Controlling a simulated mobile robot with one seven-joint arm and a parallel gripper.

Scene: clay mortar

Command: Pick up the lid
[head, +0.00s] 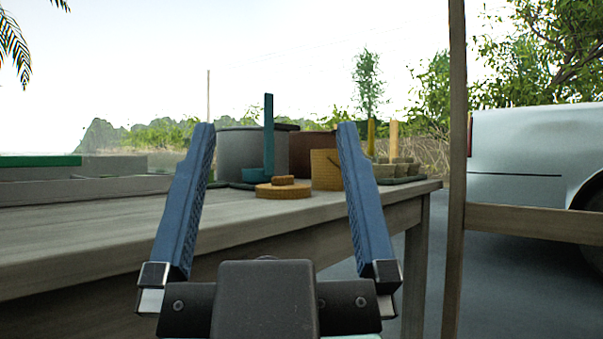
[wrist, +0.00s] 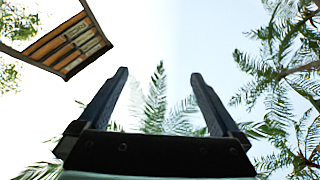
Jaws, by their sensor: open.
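A round tan lid (head: 283,191) with a small knob on top lies flat on the grey wooden table (head: 120,225), near its right part. In the head view it shows between the two blue fingers of my gripper (head: 276,128). My gripper is open and empty, on the near side of the table and apart from the lid. The wrist view also shows the open fingers (wrist: 159,75) against the sky, with no lid in sight.
Small pots (head: 385,170) stand on a tray to the right. A green-topped box (head: 40,161) is at left. A wooden post (head: 456,150) rises at right.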

